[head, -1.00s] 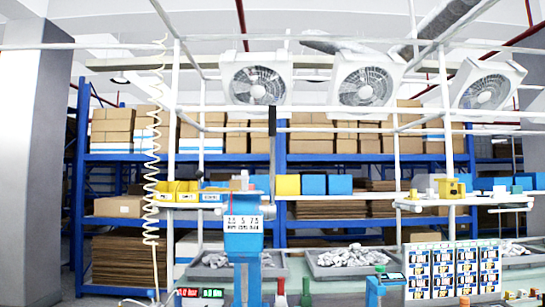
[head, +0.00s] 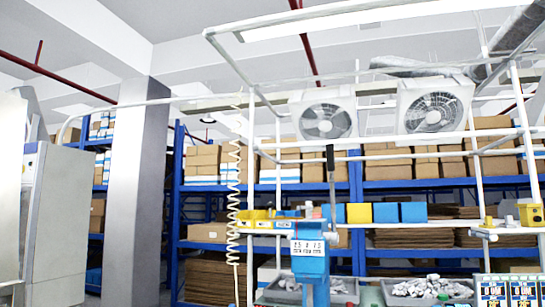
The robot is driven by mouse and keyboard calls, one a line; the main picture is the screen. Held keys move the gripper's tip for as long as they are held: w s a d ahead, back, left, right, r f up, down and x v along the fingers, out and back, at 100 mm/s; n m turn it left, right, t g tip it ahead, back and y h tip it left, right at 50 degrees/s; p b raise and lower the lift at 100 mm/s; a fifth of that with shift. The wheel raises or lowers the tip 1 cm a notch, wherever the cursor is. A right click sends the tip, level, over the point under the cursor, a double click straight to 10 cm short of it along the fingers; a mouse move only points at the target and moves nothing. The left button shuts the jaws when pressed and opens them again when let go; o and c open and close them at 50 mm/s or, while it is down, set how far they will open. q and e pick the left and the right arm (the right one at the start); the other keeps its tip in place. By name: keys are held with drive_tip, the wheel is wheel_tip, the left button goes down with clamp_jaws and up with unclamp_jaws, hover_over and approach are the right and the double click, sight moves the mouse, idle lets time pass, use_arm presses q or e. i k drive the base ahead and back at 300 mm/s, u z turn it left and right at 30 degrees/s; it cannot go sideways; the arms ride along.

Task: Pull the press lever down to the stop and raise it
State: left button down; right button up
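The blue press (head: 310,266) stands at lower centre in the head view, with a white label (head: 308,248) on its front. Its lower part is cut off by the bottom edge. The press lever (head: 331,162) has a black grip and stands nearly upright above the press, with a thin metal rod under the grip. Nothing is seen touching the lever. Neither of my grippers is in view.
Grey trays of pale parts (head: 428,288) sit on the bench beside the press. Yellow bins (head: 254,216) and a coiled hose (head: 233,205) are to the left. White frame bars cross above, and a pillar (head: 137,190) stands further left.

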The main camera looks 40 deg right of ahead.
sight(329, 148)
drive_tip(key=u, duration=0.15)
drive_tip(key=i, duration=1.1)
drive_tip(key=z, duration=1.2)
drive_tip(key=i, duration=1.15)
drive_tip(key=z, duration=1.1)
